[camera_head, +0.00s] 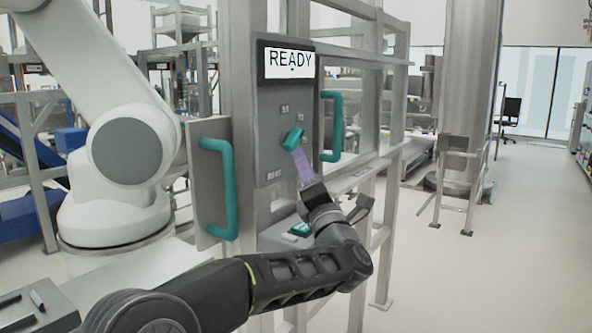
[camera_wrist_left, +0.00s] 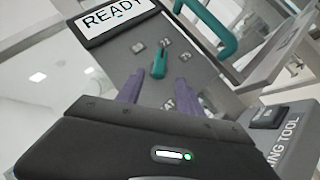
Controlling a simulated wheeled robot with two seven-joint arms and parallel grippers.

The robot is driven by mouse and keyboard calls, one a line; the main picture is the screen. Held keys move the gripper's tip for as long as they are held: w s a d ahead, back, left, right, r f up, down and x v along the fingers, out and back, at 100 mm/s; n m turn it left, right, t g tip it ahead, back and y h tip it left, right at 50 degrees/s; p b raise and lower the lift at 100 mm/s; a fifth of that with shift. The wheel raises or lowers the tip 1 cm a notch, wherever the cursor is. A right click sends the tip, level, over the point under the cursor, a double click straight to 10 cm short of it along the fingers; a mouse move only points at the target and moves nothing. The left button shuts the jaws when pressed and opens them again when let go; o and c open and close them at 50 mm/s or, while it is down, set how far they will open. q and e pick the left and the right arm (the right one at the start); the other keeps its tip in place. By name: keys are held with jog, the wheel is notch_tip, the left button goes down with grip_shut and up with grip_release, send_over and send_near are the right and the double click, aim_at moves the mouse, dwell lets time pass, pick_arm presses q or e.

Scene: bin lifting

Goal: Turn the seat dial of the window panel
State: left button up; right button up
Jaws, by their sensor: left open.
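The grey window panel (camera_head: 272,110) stands upright with a screen (camera_head: 289,63) reading "READY" at its top. The seat dial, a teal knob (camera_head: 292,138), is on the lower half of the panel's face and points up and to the right in the head view. It also shows in the left wrist view (camera_wrist_left: 159,62), just beyond the fingers. My left gripper (camera_head: 302,162) is open, its purple fingers just below the dial. In the left wrist view the spread fingers (camera_wrist_left: 166,90) point at the panel with nothing visible between them. My right gripper is not in view.
Teal handles flank the panel on the left (camera_head: 223,190) and right (camera_head: 332,126). A lower ledge with a teal item (camera_head: 300,230) lies behind my left wrist. A large white robot arm (camera_head: 110,130) stands at left. The floor at right (camera_head: 480,270) is open.

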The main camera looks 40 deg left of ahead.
aim_at(296, 145)
pick_arm(q)
jog(key=shift+r, duration=0.1)
jog(key=p+x, duration=0.1)
jog(key=x, duration=0.6)
jog(key=shift+w+a+r+p, duration=0.1)
jog(key=shift+w+a+p, duration=0.1)
jog(key=shift+a+p, duration=0.1)
jog(key=shift+c, duration=0.4)
grip_shut()
